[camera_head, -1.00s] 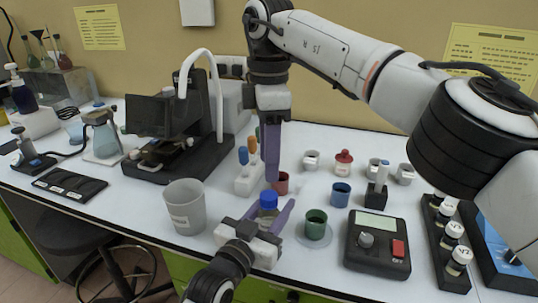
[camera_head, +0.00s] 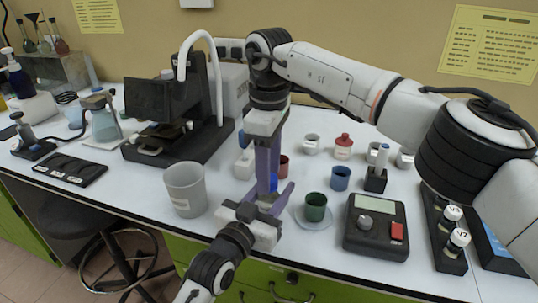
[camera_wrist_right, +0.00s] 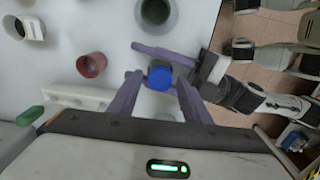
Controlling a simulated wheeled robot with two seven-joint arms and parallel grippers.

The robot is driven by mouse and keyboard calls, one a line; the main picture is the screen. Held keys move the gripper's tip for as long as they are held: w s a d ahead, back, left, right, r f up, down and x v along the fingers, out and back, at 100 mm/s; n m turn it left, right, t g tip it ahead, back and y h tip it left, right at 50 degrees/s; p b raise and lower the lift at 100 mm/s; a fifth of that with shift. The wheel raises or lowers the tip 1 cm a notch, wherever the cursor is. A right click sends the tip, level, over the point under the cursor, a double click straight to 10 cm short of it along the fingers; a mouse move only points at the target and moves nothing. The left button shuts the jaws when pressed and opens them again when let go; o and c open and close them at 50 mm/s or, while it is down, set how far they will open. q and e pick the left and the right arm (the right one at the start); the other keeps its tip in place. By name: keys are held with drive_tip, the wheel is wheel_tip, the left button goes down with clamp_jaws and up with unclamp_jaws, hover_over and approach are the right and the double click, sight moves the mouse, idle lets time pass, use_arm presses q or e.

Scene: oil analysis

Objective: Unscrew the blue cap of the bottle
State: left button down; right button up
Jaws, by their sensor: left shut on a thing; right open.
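The blue cap (camera_head: 274,182) sits on the bottle, upright near the table's front edge; the arms hide most of the bottle in the head view. In the right wrist view the blue cap (camera_wrist_right: 160,78) lies between my right gripper's fingers. My left gripper (camera_head: 268,200) comes from the front and is shut on the bottle below the cap; its purple fingers also show in the right wrist view (camera_wrist_right: 165,54). My right gripper (camera_head: 268,180) points down from above, open, with one finger on each side of the cap (camera_wrist_right: 157,98) and gaps between.
A grey beaker (camera_head: 185,190) stands to the left. A green cup (camera_head: 316,207) on a clear dish, a blue cup (camera_head: 340,178) and a dark device (camera_head: 375,226) stand to the right. A red cup (camera_wrist_right: 91,65) and a white rack (camera_wrist_right: 78,97) are close by.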

drive_tip(key=shift+f, duration=0.3)
